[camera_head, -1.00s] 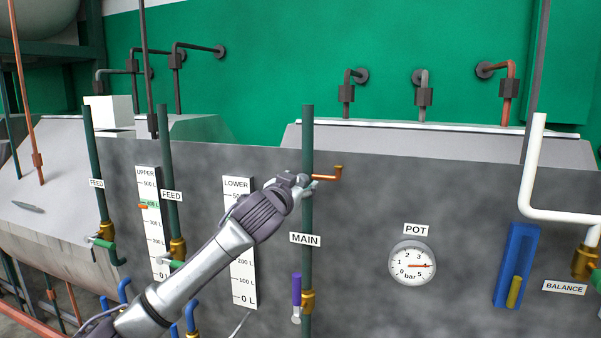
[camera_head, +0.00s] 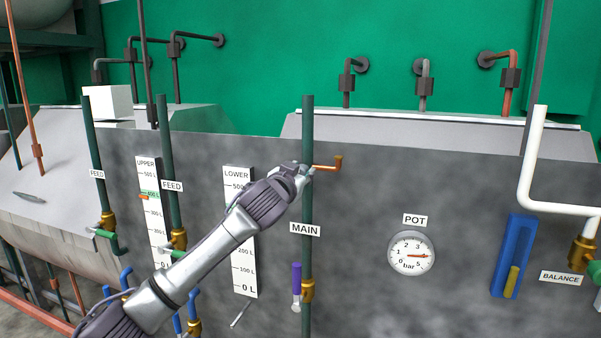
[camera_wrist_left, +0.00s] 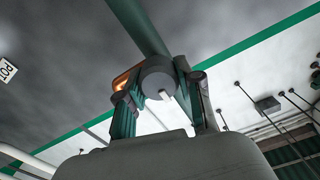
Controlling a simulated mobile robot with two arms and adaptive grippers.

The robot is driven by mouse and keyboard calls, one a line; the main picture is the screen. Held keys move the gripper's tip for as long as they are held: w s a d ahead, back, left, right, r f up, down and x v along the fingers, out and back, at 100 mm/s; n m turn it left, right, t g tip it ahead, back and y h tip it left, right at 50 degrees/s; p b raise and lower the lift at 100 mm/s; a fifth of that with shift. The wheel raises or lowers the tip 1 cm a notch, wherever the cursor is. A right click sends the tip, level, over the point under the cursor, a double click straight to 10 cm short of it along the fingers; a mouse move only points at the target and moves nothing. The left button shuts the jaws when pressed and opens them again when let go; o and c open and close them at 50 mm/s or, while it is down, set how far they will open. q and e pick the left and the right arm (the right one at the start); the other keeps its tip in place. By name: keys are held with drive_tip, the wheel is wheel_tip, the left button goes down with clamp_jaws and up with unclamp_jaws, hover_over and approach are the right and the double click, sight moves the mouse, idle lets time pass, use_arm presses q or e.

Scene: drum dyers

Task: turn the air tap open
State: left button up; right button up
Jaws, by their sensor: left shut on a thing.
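The tall green MAIN pipe (camera_head: 307,130) stands in front of the dark grey panel. A short copper branch (camera_head: 328,168) sticks out to its right, with its end bent up. My left gripper (camera_head: 303,172) is at the pipe, level with this branch. In the left wrist view, my left gripper (camera_wrist_left: 158,82) has its fingers on either side of a grey round fitting (camera_wrist_left: 157,74) at the green pipe. Copper shows just left of it. The fingers hide most of what they hold, and I read no air label. My right gripper is not in view.
Below on the same pipe is a brass valve (camera_head: 308,291) with a purple handle (camera_head: 297,276) hanging down. The POT gauge (camera_head: 411,254) and a blue holder (camera_head: 514,257) are to the right. The LOWER level scale (camera_head: 240,230) is behind my left arm.

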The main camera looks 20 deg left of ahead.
use_arm(q)
drive_tip(key=m+p, duration=0.1)
drive_tip(key=m, duration=0.1)
drive_tip(key=shift+d+m+p, duration=0.1)
drive_tip(key=shift+m+p, duration=0.2)
drive_tip(key=shift+m, duration=0.1)
drive_tip(key=m+p, duration=0.1)
drive_tip(key=m, duration=0.2)
drive_tip(key=shift+p, duration=0.35)
drive_tip(key=shift+f+m+p, duration=0.1)
drive_tip(key=shift+m+p, duration=0.3)
drive_tip(key=shift+m, duration=1.5)
drive_tip(key=shift+f, duration=0.1)
drive_tip(key=o, duration=1.2)
drive_tip(key=shift+c, duration=0.2)
